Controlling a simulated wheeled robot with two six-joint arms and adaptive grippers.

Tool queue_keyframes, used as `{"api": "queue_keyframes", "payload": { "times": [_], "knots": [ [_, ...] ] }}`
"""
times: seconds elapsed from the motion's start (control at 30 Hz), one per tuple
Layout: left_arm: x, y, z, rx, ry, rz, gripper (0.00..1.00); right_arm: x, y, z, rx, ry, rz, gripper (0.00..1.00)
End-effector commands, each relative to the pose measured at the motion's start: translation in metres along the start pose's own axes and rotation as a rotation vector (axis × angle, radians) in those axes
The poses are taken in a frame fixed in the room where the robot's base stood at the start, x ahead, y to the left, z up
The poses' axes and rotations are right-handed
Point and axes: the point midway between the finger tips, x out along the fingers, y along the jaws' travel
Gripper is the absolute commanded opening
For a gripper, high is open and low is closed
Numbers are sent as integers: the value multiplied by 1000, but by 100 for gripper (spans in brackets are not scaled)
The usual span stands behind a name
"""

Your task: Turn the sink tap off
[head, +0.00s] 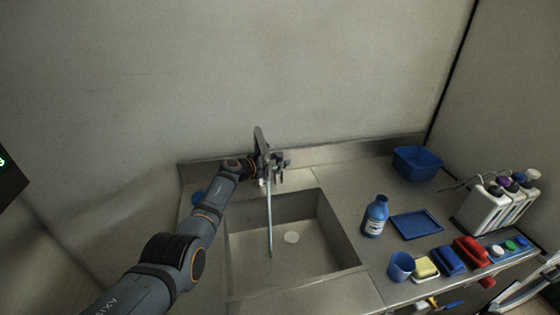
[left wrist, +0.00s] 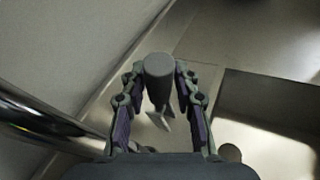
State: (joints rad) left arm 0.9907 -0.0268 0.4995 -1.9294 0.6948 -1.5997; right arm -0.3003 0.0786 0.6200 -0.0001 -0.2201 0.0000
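The metal tap (head: 259,139) stands at the back edge of the sink (head: 297,275). A thin stream of water (head: 270,220) runs from it down into the basin. My left gripper (head: 278,170) is at the tap, and the tap hides part of it. In the left wrist view, a grey tap handle (left wrist: 158,66) with a rounded end stands between the two fingers of my left gripper (left wrist: 160,82). The fingers are apart, one on each side of the handle; I cannot tell whether either touches it. My right gripper is not in view.
A shiny pipe (left wrist: 42,122) passes close to the left finger. Right of the sink are a blue bottle (head: 376,217), a blue tray (head: 417,225), a blue cup (head: 400,267), a sponge (head: 425,268), a blue tub (head: 417,163) and white containers (head: 482,210). The wall is close behind the tap.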

Motion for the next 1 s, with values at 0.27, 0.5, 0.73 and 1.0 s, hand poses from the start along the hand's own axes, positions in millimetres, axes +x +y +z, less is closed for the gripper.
{"api": "queue_keyframes", "payload": {
  "times": [0.27,0.5,0.73,1.0],
  "knots": [
    [0,0,1,2,-2,1,48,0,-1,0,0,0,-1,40],
    [-4,0,0,4,-2,1,48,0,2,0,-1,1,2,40],
    [-31,0,-7,3,-1,3,48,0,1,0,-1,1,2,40],
    [-86,-4,-22,4,3,3,48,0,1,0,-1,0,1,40]
  ]
}}
